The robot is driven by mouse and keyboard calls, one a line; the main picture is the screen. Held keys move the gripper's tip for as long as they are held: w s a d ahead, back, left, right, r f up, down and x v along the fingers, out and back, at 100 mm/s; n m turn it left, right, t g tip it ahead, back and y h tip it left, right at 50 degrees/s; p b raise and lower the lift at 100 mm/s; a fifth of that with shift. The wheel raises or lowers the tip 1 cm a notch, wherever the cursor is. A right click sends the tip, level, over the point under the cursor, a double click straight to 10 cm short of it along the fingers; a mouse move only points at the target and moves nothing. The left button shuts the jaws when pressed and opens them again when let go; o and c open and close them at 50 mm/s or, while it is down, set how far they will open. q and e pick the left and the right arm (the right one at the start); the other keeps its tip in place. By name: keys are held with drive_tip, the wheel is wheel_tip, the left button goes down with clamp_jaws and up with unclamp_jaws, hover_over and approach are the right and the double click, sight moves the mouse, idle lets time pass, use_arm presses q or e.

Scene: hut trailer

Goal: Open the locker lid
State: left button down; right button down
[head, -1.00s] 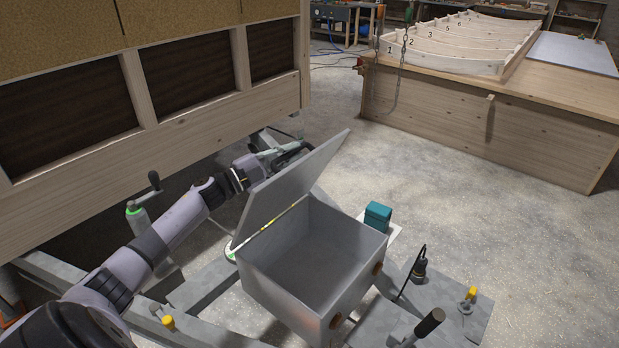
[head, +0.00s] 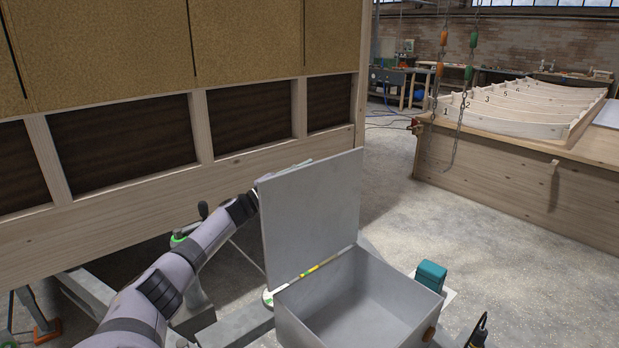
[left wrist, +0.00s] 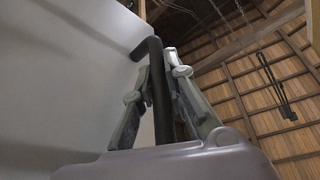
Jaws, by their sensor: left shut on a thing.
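The grey locker (head: 298,322) is a metal box and its inside looks empty. Its flat grey lid (head: 312,215) stands about upright along the hinge at the rear left edge; the lid also fills the left of the left wrist view (left wrist: 60,60). My left gripper (left wrist: 157,75) is shut on the lid's black bar handle (left wrist: 157,100), which runs between its two fingers. In the head view the lid hides most of this gripper, with my arm reaching behind it from the left. My right gripper is out of view.
A wooden-framed hut wall (head: 250,152) rises close behind my left arm and the lid. A teal box (head: 431,275) stands right of the locker. A workbench (head: 500,180) with curved wooden ribs is at the back right. Open concrete floor lies between.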

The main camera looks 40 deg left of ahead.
use_arm(q)
drive_tip(key=shift+f, duration=0.15)
drive_tip(key=c, duration=1.6)
unclamp_jaws()
drive_tip(key=v, duration=1.2)
